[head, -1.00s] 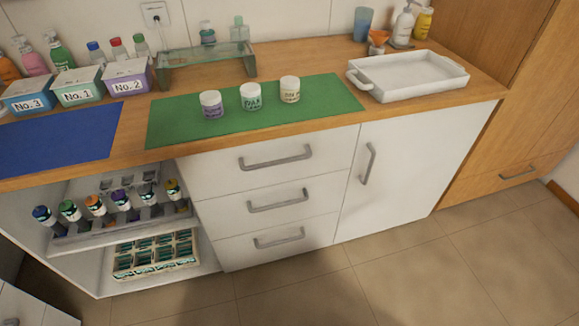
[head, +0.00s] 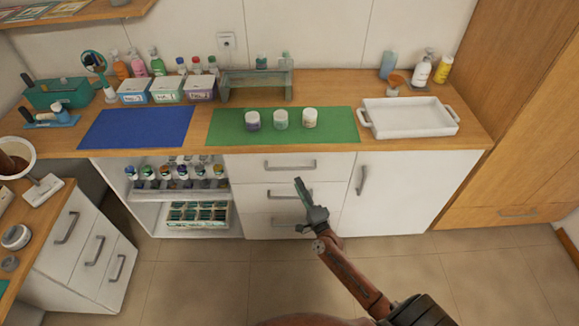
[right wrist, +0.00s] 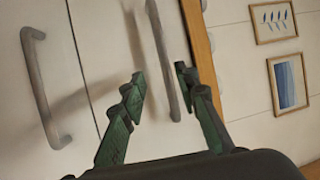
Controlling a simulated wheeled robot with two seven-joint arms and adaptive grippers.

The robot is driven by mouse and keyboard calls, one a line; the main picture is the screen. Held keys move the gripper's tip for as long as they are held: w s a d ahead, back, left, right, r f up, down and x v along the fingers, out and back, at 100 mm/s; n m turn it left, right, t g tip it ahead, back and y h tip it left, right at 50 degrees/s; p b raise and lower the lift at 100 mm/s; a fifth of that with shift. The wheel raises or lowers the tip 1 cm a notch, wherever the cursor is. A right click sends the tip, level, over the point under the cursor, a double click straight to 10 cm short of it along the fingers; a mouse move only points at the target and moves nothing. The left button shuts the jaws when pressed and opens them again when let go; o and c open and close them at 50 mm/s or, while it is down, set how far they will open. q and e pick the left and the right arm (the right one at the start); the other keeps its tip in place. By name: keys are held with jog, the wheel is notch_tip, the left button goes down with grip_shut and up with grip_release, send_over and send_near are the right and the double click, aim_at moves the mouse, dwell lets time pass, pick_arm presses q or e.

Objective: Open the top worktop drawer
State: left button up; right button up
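The top worktop drawer (head: 242,166) is white and shut, under the green mat in the head view. Its grey bar handle (head: 290,168) also shows in the right wrist view (right wrist: 161,50), beyond and between my fingertips. My right gripper (head: 301,188) is in front of the drawer stack, just below the top handle in the head view. In the right wrist view its two dark green fingers (right wrist: 160,80) are spread apart with nothing held. Whether the fingertips reach around the bar cannot be told. My left gripper is not in view.
The middle drawer handle (right wrist: 45,88) lies left in the right wrist view. A cupboard door (head: 400,195) is right of the drawers; an open shelf (head: 180,190) with bottles is left. Three jars stand on the green mat (head: 340,125). A low drawer unit (head: 85,250) stands at left.

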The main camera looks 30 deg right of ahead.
aim_at(292, 169)
jog(key=x, duration=0.8)
jog(key=shift+w+d+r+b, duration=0.1)
jog(key=shift+d+r+b, duration=0.05)
jog(key=shift+r+b, duration=0.15)
jog(key=shift+c, duration=0.3)
grip_shut()
